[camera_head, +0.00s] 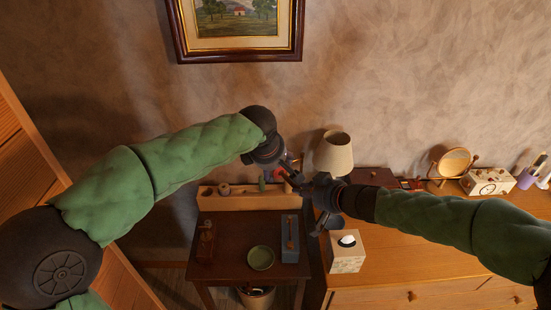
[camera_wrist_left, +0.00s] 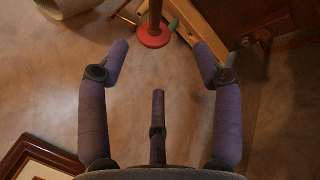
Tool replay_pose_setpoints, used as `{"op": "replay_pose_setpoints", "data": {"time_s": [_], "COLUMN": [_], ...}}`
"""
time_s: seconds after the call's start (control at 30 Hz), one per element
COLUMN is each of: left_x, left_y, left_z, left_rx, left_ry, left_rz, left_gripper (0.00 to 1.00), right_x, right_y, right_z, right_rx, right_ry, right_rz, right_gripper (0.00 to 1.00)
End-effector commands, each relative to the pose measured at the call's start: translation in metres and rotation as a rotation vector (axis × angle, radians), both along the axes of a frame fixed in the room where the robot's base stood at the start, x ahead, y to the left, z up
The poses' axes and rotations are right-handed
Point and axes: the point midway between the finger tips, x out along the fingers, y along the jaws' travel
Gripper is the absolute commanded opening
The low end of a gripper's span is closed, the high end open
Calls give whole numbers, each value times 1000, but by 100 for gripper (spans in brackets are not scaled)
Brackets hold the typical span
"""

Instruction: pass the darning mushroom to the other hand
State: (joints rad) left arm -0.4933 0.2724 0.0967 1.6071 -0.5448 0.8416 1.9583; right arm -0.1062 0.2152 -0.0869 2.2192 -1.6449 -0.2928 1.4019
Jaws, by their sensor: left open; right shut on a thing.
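The darning mushroom shows in the left wrist view as a red round end (camera_wrist_left: 153,37) with a wooden stem (camera_wrist_left: 155,12) running out of the top edge. In the head view it is small and mostly hidden among the grippers. My left gripper (camera_head: 288,170) is open; in the left wrist view its purple fingers (camera_wrist_left: 163,62) are spread wide, with the red end beyond and between the tips, not touching them. My right gripper (camera_head: 303,184) is shut on the mushroom, close beside the left gripper; its grip on the stem is not clearly seen.
A lamp (camera_head: 333,153) stands just behind the grippers. Below are a dark desk (camera_head: 225,255) with a green bowl (camera_head: 261,258) and blue-grey tray (camera_head: 290,240), and a tissue box (camera_head: 347,261) on the cabinet. A framed picture (camera_head: 183,40) hangs above. Space in front of the wall is free.

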Motion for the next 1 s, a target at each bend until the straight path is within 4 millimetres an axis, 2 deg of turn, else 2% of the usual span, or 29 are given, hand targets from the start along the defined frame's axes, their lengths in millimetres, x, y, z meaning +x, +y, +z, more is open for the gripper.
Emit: {"op": "replay_pose_setpoints", "data": {"time_s": [0.1,0.27,0.8,1.0], "left_x": [0,4,48,59], "left_y": [-3,-4,-15,-17], "left_z": [15,12,-61,-77], "left_rx": [-25,-33,-33,-33], "left_ry": [-10,-11,-9,-11], "left_rz": [45,63,62,62], "left_gripper": [66,66,66,66], "right_x": [0,0,0,0], "right_y": [0,0,0,0], "right_z": [0,0,0,0], "right_rx": [0,0,0,0], "right_ry": [0,0,0,0], "right_rz": [0,0,0,0], "right_gripper": [0,0,0,0]}}
